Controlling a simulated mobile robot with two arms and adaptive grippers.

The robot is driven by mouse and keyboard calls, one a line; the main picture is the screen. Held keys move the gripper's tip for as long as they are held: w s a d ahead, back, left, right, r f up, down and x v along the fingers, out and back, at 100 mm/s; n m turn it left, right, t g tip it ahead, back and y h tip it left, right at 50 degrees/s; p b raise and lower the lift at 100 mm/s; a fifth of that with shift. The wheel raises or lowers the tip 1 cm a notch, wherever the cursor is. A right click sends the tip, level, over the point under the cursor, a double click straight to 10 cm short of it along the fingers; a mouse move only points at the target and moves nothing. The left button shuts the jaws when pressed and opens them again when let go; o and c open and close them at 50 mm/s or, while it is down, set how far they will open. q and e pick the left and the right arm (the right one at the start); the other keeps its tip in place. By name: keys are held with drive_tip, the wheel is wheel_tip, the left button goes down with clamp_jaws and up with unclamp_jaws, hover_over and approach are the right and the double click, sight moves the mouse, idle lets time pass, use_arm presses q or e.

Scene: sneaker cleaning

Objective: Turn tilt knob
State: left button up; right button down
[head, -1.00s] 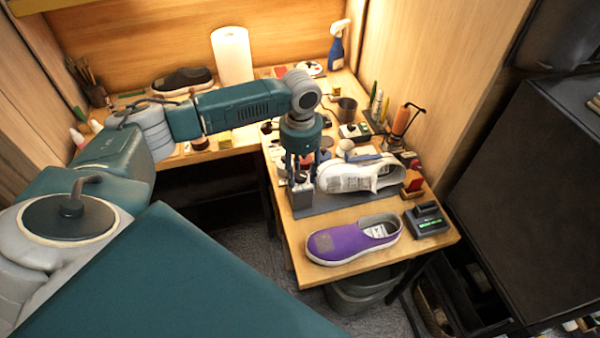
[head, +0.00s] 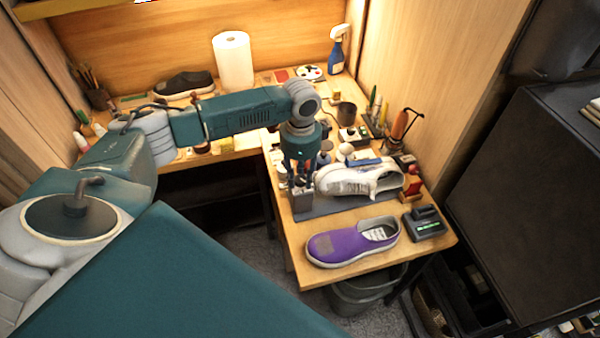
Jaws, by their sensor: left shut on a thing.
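A white sneaker (head: 355,180) lies on a dark grey base plate (head: 335,206) on the right-hand table, tilted on its side. My left gripper (head: 302,180) points down at the sneaker's left end, over a small grey block (head: 301,203) at the left end of the plate. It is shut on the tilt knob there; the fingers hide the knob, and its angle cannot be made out. My right gripper is not in view.
A purple slip-on shoe (head: 352,243) lies at the table's front edge, with a dark device (head: 425,224) to its right. A paper towel roll (head: 233,60) and spray bottle (head: 338,50) stand farther back.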

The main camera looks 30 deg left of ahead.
use_arm(q)
drive_tip(key=shift+m, duration=0.3)
drive_tip(key=shift+m+p, duration=0.55)
drive_tip(key=shift+m, duration=0.45)
drive_tip(key=shift+f+m, duration=0.1)
drive_tip(key=shift+m, duration=0.9)
